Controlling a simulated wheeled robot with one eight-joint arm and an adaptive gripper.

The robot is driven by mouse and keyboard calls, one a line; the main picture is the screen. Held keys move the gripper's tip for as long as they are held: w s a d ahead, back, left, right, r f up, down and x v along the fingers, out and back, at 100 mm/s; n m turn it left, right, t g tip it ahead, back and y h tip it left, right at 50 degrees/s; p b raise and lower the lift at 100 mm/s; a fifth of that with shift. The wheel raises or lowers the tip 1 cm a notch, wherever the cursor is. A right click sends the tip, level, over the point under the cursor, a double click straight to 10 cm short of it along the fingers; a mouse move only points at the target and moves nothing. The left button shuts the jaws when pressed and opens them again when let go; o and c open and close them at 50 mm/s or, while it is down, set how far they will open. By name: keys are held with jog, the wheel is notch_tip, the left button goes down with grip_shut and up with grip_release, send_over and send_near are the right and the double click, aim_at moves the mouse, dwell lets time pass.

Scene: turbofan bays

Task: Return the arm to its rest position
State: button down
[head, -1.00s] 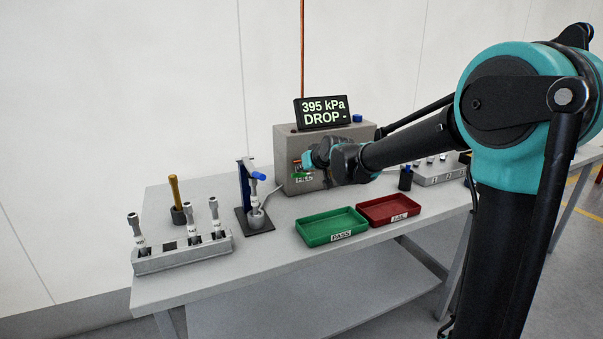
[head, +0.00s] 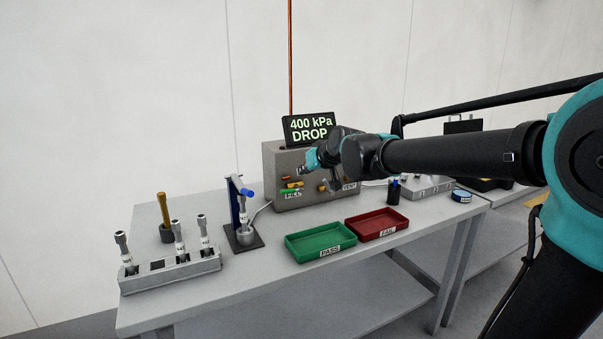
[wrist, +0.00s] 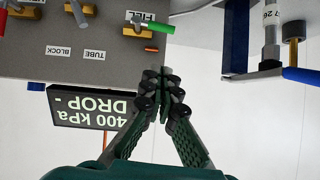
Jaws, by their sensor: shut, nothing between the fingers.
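My arm reaches in from the right in the head view, with my gripper (head: 313,159) in front of the grey test box (head: 283,164). In the wrist view my gripper (wrist: 166,82) has its fingertips together with nothing between them. The wrist picture is upside down. The box's FILL valve with a green-tipped handle (wrist: 152,49) is just beyond and beside the fingertips; I cannot tell the exact gap. The display (head: 310,129) on the box reads 400 kPa DROP. My wrist hides part of the box front.
The green PASS tray (head: 320,243) and red FAIL tray (head: 377,225) lie on the bench below my arm. A blue stand (head: 236,200) holds a nozzle left of the box. A rack (head: 170,271) with several nozzles is at far left.

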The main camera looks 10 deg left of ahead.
jog(key=s+d+f+m+g+h, duration=0.2)
jog(key=s+d+f+m+h, duration=0.1)
jog(key=s+d+f, duration=1.1)
jog(key=s+d+f+m+g+h, duration=0.3)
jog(key=s+d+f+h, duration=0.1)
jog(key=s+d+f, duration=1)
jog(key=w+a+r+n+t+y, duration=0.2)
jog(key=w+a+r, duration=0.45)
jog(key=w, duration=0.35)
jog(key=w+a+r+n+t+y, duration=0.1)
jog(key=w+a+r+n+y, duration=0.1)
jog(key=w+a+r, duration=0.65)
jog(key=w+a+r+n+t+y, duration=0.2)
jog(key=w+a+r+y, duration=0.1)
jog(key=w+a+r, duration=0.9)
jog(key=w+a+f, duration=0.4)
jog(key=a+f, duration=0.2)
jog(key=f, duration=0.1)
jog(key=shift+w+a+f, duration=0.2)
jog(key=shift+w+f, duration=0.2)
